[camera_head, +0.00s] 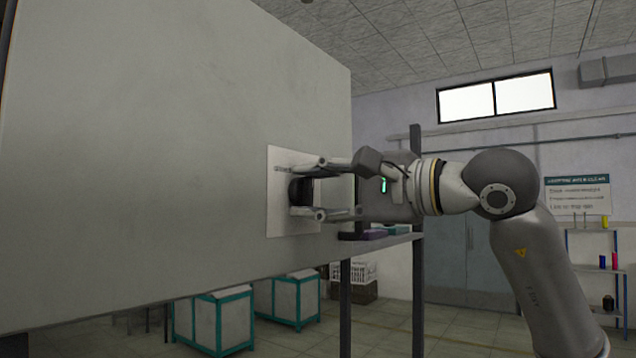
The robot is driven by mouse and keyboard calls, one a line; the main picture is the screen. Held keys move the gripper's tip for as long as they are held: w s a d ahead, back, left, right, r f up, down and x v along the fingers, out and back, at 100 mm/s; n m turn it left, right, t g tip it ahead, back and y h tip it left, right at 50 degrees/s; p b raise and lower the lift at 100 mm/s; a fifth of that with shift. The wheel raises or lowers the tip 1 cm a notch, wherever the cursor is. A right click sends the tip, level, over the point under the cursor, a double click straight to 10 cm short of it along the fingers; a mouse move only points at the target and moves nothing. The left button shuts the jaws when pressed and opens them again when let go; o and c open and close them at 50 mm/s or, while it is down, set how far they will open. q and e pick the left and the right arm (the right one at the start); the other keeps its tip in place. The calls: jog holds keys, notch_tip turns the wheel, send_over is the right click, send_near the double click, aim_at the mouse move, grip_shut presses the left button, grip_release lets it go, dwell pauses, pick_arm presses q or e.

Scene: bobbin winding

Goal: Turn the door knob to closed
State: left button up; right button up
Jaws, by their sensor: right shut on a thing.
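The door knob (299,190) is a dark round knob on a pale square plate (283,222). The plate sits on a large grey door panel (150,150) that fills the left and middle of the head view. My right gripper (307,188) comes in from the right with one finger above and one below the knob, shut on it. The fingers hide part of the knob, and I cannot read its turn position. My left gripper is not in view.
A shelf (385,243) on dark posts stands just behind my right gripper, with small items on it. White bins with teal frames (222,322) stand on the floor below the panel. A rack with bottles (603,262) is at the far right.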

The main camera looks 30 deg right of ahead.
jog(key=n+p, duration=0.1)
jog(key=n, duration=0.4)
jog(key=shift+n+p, duration=0.3)
jog(key=shift+p, duration=0.05)
jog(key=shift+f+n+p, duration=0.1)
jog(key=shift+n+p, duration=0.5)
jog(key=shift+n, duration=1.6)
jog(key=o, duration=1)
jog(key=shift+s+d, duration=0.1)
jog(key=shift+v, duration=5.8)
